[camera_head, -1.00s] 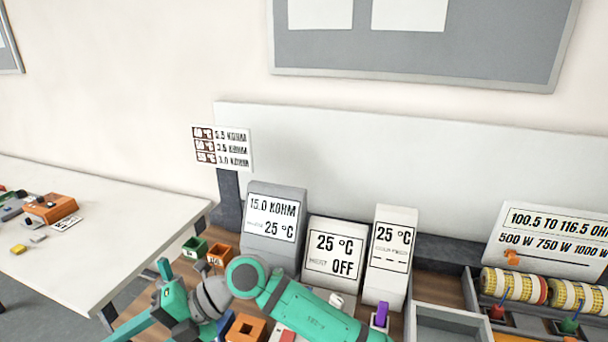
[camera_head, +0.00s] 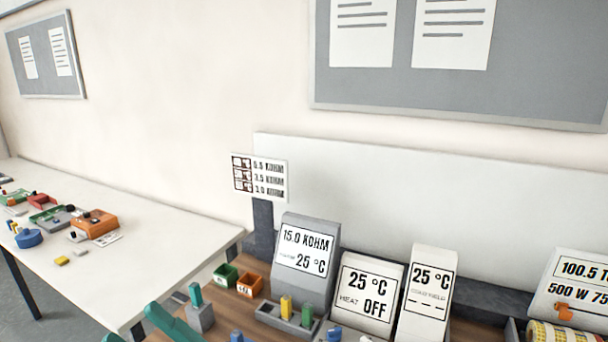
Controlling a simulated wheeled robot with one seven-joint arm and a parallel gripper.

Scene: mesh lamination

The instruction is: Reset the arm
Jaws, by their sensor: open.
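The rest of my gripper and arm is cut off by the frame.
Green bin (camera_head: 225,277) and orange bin (camera_head: 249,286) stand on the bench beside the 15.0 KOHM display (camera_head: 305,255). A grey tray (camera_head: 270,317) holds yellow and green pegs. The heat display (camera_head: 368,292) reads OFF. The left white table (camera_head: 150,235) carries small parts.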

